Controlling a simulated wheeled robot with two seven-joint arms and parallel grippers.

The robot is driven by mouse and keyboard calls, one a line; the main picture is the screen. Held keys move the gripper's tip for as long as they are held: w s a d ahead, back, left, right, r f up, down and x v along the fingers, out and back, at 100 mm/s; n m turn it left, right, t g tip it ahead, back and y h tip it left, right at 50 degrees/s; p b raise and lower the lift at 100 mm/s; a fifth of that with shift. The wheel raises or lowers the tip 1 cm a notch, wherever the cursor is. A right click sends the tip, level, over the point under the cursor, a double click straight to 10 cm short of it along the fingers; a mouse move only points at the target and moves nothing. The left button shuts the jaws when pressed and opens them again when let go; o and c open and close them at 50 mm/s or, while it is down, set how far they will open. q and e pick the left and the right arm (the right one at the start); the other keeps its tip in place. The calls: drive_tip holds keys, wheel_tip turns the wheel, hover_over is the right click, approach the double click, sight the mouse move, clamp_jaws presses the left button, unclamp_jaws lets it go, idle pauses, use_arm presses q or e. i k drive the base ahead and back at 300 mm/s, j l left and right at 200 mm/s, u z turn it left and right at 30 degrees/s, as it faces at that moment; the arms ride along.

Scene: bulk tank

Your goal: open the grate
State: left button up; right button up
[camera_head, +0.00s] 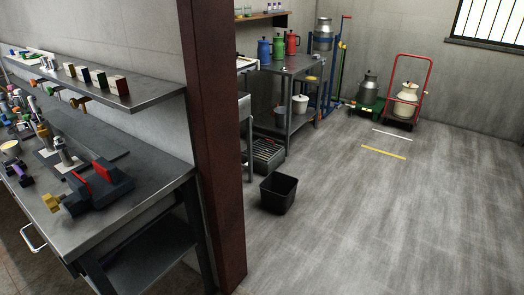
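No part that I can surely call the grate shows in the head view. A window with dark vertical bars (489,20) is high in the wall at the top right. Neither of my grippers is in view.
A workbench (150,189) with a vise (97,187) and tools stands at the left, under a shelf (110,92). A rust-brown post (220,150) rises beside it. A black bin (278,192) and hand trolleys with milk cans (405,100) stand beyond. The floor at right is clear.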

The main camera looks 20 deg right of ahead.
sight(280, 149)
drive_tip(key=z, duration=1.6)
drive_tip(key=i, duration=7.45)
